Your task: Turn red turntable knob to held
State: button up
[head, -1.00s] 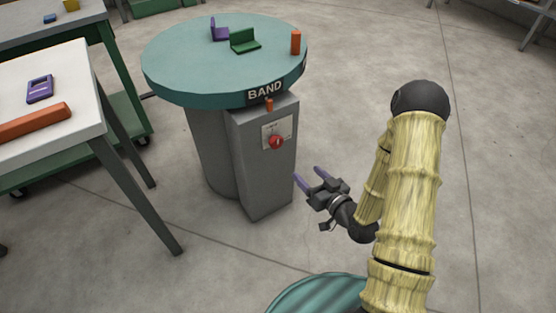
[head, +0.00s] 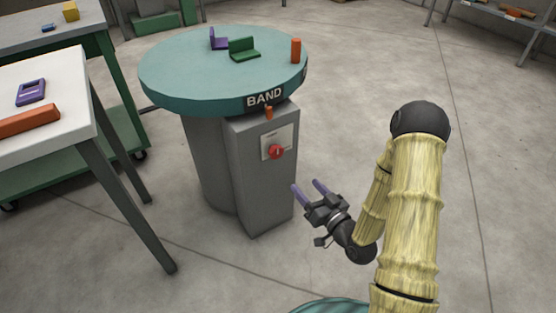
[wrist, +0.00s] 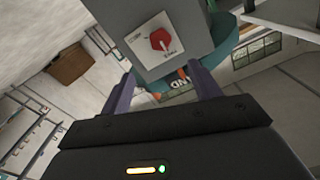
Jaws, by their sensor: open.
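The red knob (head: 276,152) sits on a pale plate on the front of the grey pedestal box (head: 262,190), under the round teal turntable (head: 180,72). It also shows in the wrist view (wrist: 160,39), on its labelled plate, beyond and between my fingers. The plate's lettering is too small to read. My gripper (head: 308,187) is open and empty, to the lower right of the knob and apart from it. Its two purple fingers point toward the pedestal.
A green bracket (head: 242,48), a purple bracket (head: 218,40) and an orange cylinder (head: 296,50) stand on the turntable. An orange peg (head: 268,112) sits below the BAND label. A white table (head: 50,90) is at left.

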aim_at(277, 154)
jog(key=b+x, duration=0.9)
jog(key=x, duration=0.6)
jog(key=shift+w+a+b, duration=0.25)
jog(key=shift+a+b, duration=0.05)
jog(key=shift+b, duration=0.05)
jog(key=c, duration=1)
